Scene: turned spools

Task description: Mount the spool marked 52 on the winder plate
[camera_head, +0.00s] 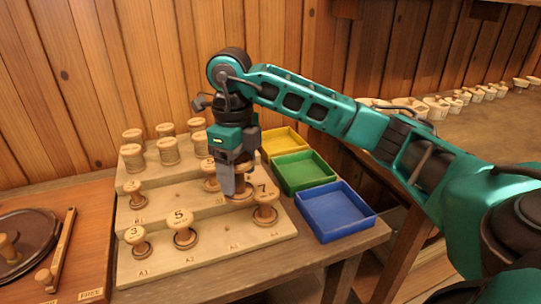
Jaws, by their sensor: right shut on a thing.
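My right gripper (233,190) points down over the stepped wooden rack (215,258) and is shut on a wooden spool (241,195) at the right of the middle step. The gripper covers much of this spool, and I cannot read its mark. I cannot make out a mark 52 on any spool. A dark round plate with a wooden knob or peg (8,246), which looks like the winder plate, lies at the far left, cut by the picture edge. My left gripper is not in view.
Front spools marked 3 (138,240), 5 (182,228) and 7 (264,204) stand close to my gripper. Yellow (284,143), green (304,171) and blue (336,211) trays lie right of the rack. A wooden bar (62,243) lies beside the plate.

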